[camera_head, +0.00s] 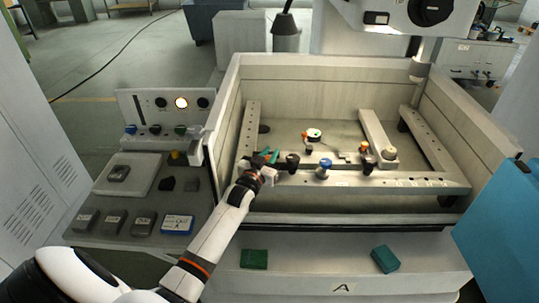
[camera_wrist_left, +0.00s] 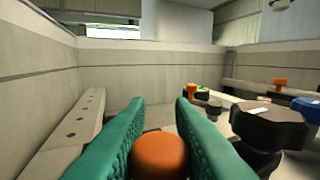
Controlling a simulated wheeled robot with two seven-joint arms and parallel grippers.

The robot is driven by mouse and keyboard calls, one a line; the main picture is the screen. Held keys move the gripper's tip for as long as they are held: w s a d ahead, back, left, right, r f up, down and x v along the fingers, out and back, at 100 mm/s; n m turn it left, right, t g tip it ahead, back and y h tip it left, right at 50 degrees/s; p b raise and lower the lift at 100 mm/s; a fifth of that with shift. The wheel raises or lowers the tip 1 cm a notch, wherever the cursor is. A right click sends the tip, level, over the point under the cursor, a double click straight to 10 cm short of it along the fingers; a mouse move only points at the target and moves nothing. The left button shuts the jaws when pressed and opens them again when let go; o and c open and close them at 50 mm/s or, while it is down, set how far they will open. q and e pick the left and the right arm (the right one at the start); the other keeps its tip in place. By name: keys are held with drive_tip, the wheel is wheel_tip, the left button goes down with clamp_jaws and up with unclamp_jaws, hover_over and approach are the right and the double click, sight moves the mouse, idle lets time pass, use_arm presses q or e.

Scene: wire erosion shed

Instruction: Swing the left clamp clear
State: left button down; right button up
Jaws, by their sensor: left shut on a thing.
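My left gripper (camera_head: 270,155) reaches over the front rail (camera_head: 400,184) of the open tank, at the rail's left part. Its teal fingers (camera_wrist_left: 158,115) are shut on an orange knob (camera_wrist_left: 160,152), seen between them in the left wrist view. The knob appears to be the handle end of the left clamp. A black star knob (camera_head: 292,159) stands just right of the fingers; it also shows in the left wrist view (camera_wrist_left: 266,125). The clamp's arm is mostly hidden by my gripper. My right gripper is out of view.
A blue knob (camera_head: 323,169) and the right clamp with its orange knob (camera_head: 364,147) are on the rail. Tank walls (camera_head: 230,110) rise left and behind. A side rail (camera_wrist_left: 75,130) runs left of my fingers.

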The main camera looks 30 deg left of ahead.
use_arm(q)
drive_tip(key=shift+w+a+m+h+b, duration=0.15)
drive_tip(key=shift+w+m+h+b, duration=0.15)
drive_tip(key=shift+m+h+b, duration=0.25)
drive_tip(key=shift+w+m+h, duration=0.15)
drive_tip(key=shift+m+h, duration=0.1)
drive_tip(key=shift+h, duration=0.4)
drive_tip(key=c, duration=1.3)
unclamp_jaws()
drive_tip(key=shift+s+f+b, duration=0.1)
drive_tip(key=shift+s+b, duration=0.2)
drive_tip(key=shift+s, duration=0.05)
drive_tip(key=s+b, duration=0.2)
drive_tip(key=s, duration=0.9)
drive_tip(key=shift+s, duration=0.2)
